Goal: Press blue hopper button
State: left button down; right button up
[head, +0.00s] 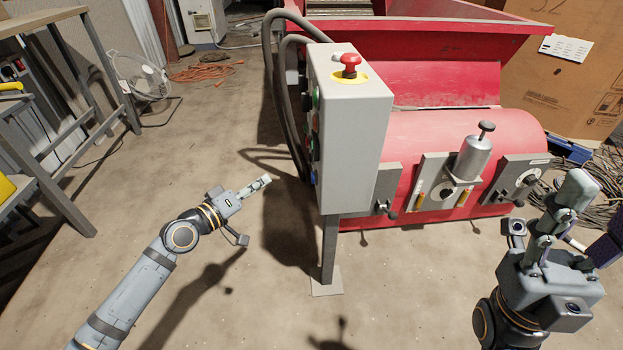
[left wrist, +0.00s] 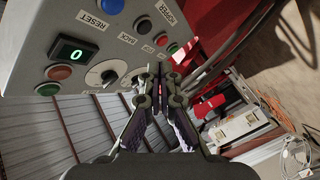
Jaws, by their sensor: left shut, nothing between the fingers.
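The grey control box (head: 352,125) stands on a post, its button face turned left and seen nearly edge-on in the head view. A small blue button (head: 312,178) shows low on that face. My left gripper (head: 262,183) is shut and empty, left of the box with a gap between them. In the left wrist view the panel (left wrist: 30,40) carries several buttons, knobs and a display (left wrist: 70,48) reading 0. My right gripper (head: 568,205) is raised at the right.
A red emergency stop (head: 350,65) sits on top of the box. Black hoses (head: 275,90) loop behind its left side. The red machine (head: 440,140) fills the middle, with a workbench (head: 40,170) at left. The floor between bench and box is open.

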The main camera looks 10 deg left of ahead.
aim_at(314, 178)
pick_arm(q)
jog(key=w+d+p, duration=0.1)
jog(key=w+d, duration=0.1)
jog(key=d, duration=0.6)
jog(key=shift+w+d+p, duration=0.2)
jog(key=shift+p, duration=0.2)
dwell(1.1)
jog(key=shift+w+d, duration=0.15)
jog(key=shift+d, duration=0.25)
jog(key=shift+w+d, duration=0.1)
jog(key=shift+d, duration=0.3)
dwell(0.7)
jog(key=shift+a, duration=0.1)
jog(key=shift+s+a, duration=0.25)
jog(key=shift+a, duration=0.45)
